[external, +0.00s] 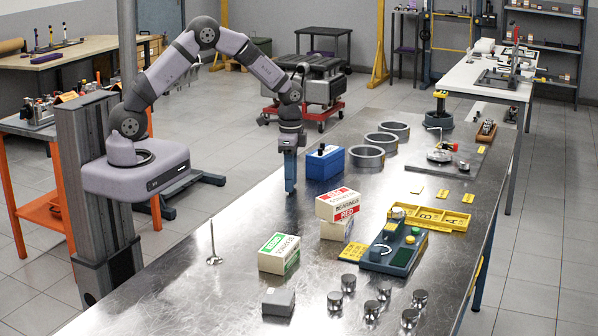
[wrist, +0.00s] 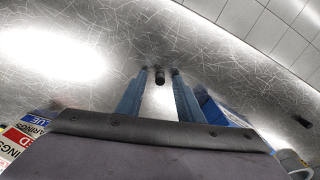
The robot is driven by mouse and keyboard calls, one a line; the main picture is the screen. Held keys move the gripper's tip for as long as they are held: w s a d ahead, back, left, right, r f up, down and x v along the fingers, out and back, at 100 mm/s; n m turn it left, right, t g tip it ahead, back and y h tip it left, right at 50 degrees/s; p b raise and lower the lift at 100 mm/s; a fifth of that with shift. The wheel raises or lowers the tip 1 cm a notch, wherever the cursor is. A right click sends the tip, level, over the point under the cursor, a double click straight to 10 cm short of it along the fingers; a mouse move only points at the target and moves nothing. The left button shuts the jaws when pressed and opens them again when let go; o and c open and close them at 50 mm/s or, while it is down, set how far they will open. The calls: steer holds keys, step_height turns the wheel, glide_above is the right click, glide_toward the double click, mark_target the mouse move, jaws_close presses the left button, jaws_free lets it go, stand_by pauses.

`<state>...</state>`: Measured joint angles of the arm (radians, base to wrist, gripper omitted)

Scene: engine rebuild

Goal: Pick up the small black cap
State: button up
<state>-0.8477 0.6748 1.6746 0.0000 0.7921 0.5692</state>
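A small black cap (wrist: 160,77) stands on the metal tabletop in the wrist view, between the tips of my two blue fingers. A gap shows on each side of it. My gripper (wrist: 160,72) is open, with nothing held. In the external view my gripper (external: 290,188) points straight down over the bench, left of the blue box. There its fingers overlap, and I cannot make out the cap. I cannot tell how high the fingertips are above the table.
The blue box (external: 325,162) stands close to the right of my gripper. Bearing boxes (external: 338,205) stand nearer the camera, with a green-and-white box (external: 279,254) in front. Metal rings (external: 367,156) lie behind. Another small dark item (wrist: 304,121) shows at the wrist view's right.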

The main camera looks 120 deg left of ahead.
jaws_close()
step_height(320, 180, up, 10)
steer(key=b, duration=0.3)
steer(key=w+a+r+n+p, duration=0.2)
steer(key=a+r+n+p, duration=0.2)
steer(key=a+p, duration=0.2)
steer(key=w+a+r+n+p, duration=0.3)
steer(key=a+n+p, duration=0.1)
steer(key=a, duration=0.3)
steer(key=shift+a+r+n+p, duration=0.35)
steer(key=shift+n+p, duration=0.05)
steer(key=shift+p, duration=0.5)
